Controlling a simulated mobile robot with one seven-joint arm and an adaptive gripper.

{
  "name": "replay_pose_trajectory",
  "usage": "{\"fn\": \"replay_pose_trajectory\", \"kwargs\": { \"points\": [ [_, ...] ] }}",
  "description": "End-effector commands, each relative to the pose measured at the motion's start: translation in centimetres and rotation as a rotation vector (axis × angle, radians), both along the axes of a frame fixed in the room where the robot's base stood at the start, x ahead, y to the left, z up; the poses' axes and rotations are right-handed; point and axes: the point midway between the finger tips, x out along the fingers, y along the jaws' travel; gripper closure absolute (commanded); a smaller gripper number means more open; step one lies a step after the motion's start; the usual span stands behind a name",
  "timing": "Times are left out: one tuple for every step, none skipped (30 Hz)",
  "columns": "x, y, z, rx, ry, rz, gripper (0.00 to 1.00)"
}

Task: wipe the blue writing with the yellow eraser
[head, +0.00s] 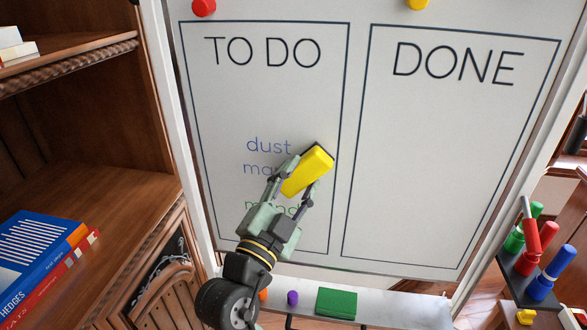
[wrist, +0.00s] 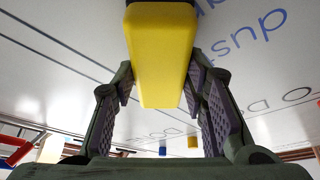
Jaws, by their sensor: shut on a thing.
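The yellow eraser (head: 310,170) is held between the fingers of my gripper (head: 296,178), in front of the whiteboard (head: 420,150). In the wrist view the eraser (wrist: 162,55) sits between both finger pads, its dark side toward the board. I cannot tell whether it touches the board. The blue writing (head: 268,146) is in the TO DO box, left of the eraser. Its top line reads "dust"; the line below is partly hidden by my gripper. Part of the blue writing (wrist: 258,38) also shows upper right in the wrist view.
Green writing (head: 272,207) lies lower, partly behind my gripper. The tray (head: 400,308) under the board holds a green eraser (head: 336,303) and a purple item (head: 292,297). A bookshelf (head: 90,160) stands close at left. Markers (head: 550,272) stand in a holder at right. The DONE box is clear.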

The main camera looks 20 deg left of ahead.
Motion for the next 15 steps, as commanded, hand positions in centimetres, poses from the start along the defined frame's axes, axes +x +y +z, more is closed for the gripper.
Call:
{"fn": "replay_pose_trajectory", "kwargs": {
  "points": [
    [0.2, -0.3, 0.2, -0.005, 0.007, -0.007, 0.87],
    [0.2, -0.4, 0.2, -0.006, 0.007, -0.008, 0.87],
    [0.2, -0.5, 0.2, -0.005, 0.007, -0.006, 0.87],
    [0.2, -0.5, 0.2, -0.005, 0.008, -0.005, 0.87],
    [0.2, -0.6, 0.2, -0.006, 0.008, -0.004, 0.87],
    [0.2, -0.7, 0.2, -0.006, 0.008, -0.004, 0.87],
    [0.2, -0.7, 0.2, -0.005, 0.008, -0.002, 0.87],
    [0.1, -0.8, 0.2, -0.007, 0.008, -0.001, 0.87],
    [0.1, -0.9, 0.2, -0.007, 0.009, -0.001, 0.87],
    [0.1, -1.0, 0.2, -0.007, 0.01, 0.0, 0.87],
    [0.2, -1.1, 0.2, -0.007, 0.008, -0.001, 0.87],
    [0.2, -1.3, 0.3, -0.007, 0.007, -0.001, 0.87],
    [0.2, -1.5, 0.2, -0.006, 0.008, -0.001, 0.87],
    [0.3, -1.6, 0.3, -0.006, 0.007, 0.0, 0.87],
    [0.3, -1.8, 0.3, -0.006, 0.007, 0.0, 0.87]
  ]
}}
